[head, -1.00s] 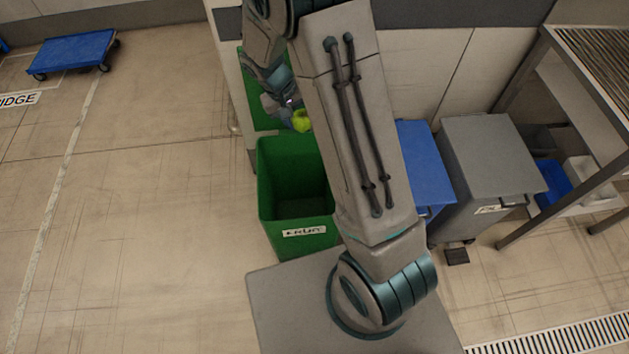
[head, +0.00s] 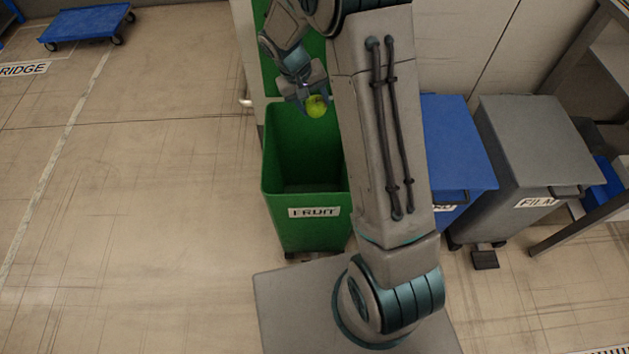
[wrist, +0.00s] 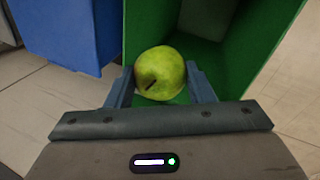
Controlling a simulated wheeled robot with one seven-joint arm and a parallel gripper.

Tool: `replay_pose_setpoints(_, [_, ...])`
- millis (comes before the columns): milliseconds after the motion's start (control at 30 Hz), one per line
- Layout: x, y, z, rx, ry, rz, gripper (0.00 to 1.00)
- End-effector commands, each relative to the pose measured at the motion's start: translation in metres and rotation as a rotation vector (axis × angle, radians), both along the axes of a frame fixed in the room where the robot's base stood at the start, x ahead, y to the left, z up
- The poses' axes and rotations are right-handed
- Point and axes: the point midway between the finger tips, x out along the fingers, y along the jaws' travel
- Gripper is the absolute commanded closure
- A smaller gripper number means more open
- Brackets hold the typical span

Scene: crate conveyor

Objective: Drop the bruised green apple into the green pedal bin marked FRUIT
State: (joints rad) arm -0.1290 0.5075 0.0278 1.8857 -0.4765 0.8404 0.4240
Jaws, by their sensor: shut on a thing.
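The green apple (head: 317,106) is between the fingers of my gripper (head: 312,108), which is shut on it. In the wrist view the apple (wrist: 160,73) shows a dark mark on its skin, with a finger of my gripper (wrist: 161,84) on each side. The green pedal bin (head: 300,235) carries a FRUIT label, and its lid stands open at the back. The apple is over the far part of the bin's opening in the head view. The open bin (wrist: 252,50) also shows behind the apple in the wrist view.
A blue bin (head: 455,140) stands right of my arm, its label partly hidden. A grey bin (head: 525,145) marked FILM is beside it, near a metal rack (head: 590,215). A blue trolley (head: 85,25) is at the far left. The floor left of the green bin is clear.

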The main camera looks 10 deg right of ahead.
Motion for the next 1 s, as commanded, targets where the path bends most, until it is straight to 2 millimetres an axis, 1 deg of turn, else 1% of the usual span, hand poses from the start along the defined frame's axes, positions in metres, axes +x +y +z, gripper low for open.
replay_pose_setpoints(33, [0.002,0.000,-0.020,0.000,-0.001,0.001,0.75])
replay_pose_setpoints(200, [0.009,0.001,-0.048,0.001,-0.001,0.011,0.75])
replay_pose_setpoints(300, [0.012,0.000,-0.061,0.000,-0.002,0.016,0.75])
replay_pose_setpoints(500, [0.017,0.001,-0.075,0.000,-0.002,0.024,0.75])
replay_pose_setpoints(767, [0.018,0.001,-0.083,-0.001,-0.002,0.025,0.75])
replay_pose_setpoints(867, [0.018,0.001,-0.091,-0.001,-0.001,0.025,0.75])
replay_pose_setpoints(1000, [0.018,0.001,-0.107,0.000,-0.001,0.024,0.75])
